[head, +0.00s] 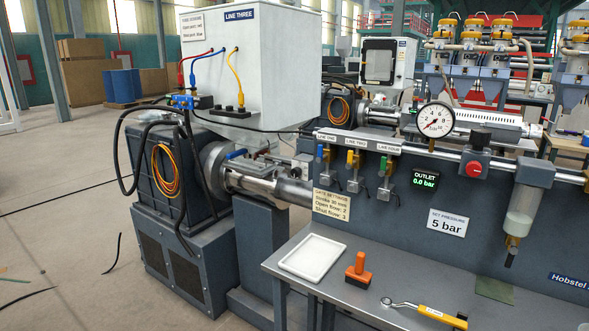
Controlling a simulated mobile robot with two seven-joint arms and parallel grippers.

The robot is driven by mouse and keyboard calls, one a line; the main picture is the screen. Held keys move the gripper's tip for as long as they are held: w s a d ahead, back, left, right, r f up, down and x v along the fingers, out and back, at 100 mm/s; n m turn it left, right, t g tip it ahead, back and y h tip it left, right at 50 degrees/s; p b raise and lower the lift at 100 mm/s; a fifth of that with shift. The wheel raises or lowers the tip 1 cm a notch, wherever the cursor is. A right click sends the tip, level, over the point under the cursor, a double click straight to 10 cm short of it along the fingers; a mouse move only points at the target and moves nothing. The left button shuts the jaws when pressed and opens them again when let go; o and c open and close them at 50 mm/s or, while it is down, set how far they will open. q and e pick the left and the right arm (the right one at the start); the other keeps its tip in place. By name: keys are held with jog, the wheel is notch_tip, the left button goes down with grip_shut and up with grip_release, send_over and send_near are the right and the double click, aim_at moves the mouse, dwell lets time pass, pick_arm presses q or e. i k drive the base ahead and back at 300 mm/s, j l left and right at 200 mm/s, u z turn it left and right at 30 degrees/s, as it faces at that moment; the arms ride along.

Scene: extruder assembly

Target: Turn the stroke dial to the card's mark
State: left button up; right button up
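The settings card (332,205) is a cream label on the front of the dark panel, beside the metal cylinder. Its small print seems to read a stroke of 30 mm, with open and shut flow values below. The cylinder assembly (268,182) runs from the dark machine at left toward the card, with a small blue part (237,154) on top. I cannot pick out a stroke dial or its pointer at this size. Neither of my grippers is in view.
Above are coloured valves (354,170), a pressure gauge (435,119) and a red knob (474,169). Black hoses (128,150) loop at left.

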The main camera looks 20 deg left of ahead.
aim_at(296, 172)
jog(key=i+j+z, duration=0.1)
jog(key=j, duration=0.7)
jog(key=i+j+z, duration=0.1)
jog(key=j, duration=0.7)
jog(key=i+j+z, duration=0.15)
jog(key=j, duration=0.65)
jog(key=k, duration=0.05)
